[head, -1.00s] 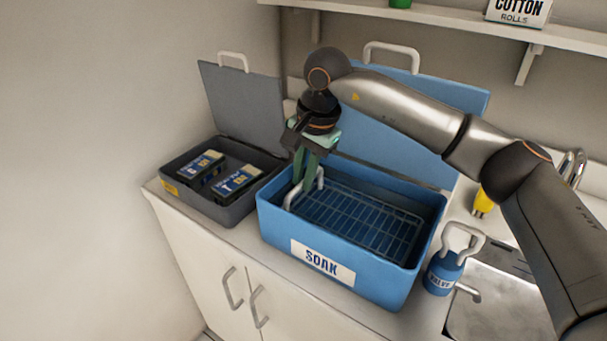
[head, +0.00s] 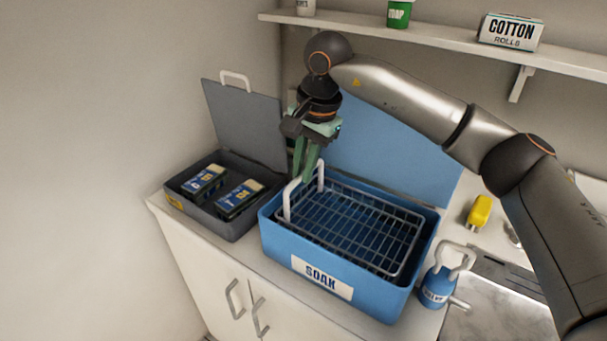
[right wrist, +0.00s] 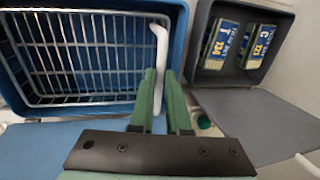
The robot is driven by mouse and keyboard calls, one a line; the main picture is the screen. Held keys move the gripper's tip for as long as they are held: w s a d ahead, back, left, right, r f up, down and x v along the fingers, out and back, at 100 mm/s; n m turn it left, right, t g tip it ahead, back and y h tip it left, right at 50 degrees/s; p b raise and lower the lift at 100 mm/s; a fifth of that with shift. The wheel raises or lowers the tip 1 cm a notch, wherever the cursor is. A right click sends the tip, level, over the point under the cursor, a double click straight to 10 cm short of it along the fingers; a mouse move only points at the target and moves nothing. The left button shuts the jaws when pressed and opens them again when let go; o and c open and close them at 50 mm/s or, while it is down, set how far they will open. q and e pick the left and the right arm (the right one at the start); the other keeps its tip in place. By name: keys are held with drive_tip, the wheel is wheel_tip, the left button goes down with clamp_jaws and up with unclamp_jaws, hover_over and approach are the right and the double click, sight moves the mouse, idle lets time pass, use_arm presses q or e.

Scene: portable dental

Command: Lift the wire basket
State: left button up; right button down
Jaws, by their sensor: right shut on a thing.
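The grey wire basket (head: 365,232) sits high in the blue SOAK tub (head: 275,240), its rim near the tub's top edge. Its white handle (head: 288,205) stands up at the left end. My right gripper (head: 306,176) is shut on this handle from above. In the right wrist view the green fingers (right wrist: 160,95) close on the white handle (right wrist: 160,50), with the basket's wires (right wrist: 85,55) to the left. Whether the basket's underside is clear of the tub floor is hidden. My left gripper is out of view.
A grey open box (head: 230,228) with two blue-labelled packs stands left of the tub. The tub's blue lid (head: 385,140) stands open behind it. A blue valve bottle (head: 437,285) and a sink (head: 500,300) are at the right. A shelf (head: 430,38) runs above.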

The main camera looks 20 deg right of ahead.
drive_tip(key=shift+r, duration=0.85)
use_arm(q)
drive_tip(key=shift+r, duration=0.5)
use_arm(e)
drive_tip(key=shift+w, duration=0.1)
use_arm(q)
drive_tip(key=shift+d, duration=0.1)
use_arm(e)
drive_tip(key=c, duration=1)
unclamp_jaws()
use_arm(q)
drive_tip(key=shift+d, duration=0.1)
use_arm(e)
drive_tip(key=shift+o, duration=0.6)
wheel_tip(320, 180, up, 12)
drive_tip(key=s+d, duration=0.1)
drive_tip(key=s, duration=0.1)
drive_tip(key=shift+d, duration=0.25)
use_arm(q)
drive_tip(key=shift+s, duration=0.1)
use_arm(e)
drive_tip(key=shift+s, duration=0.15)
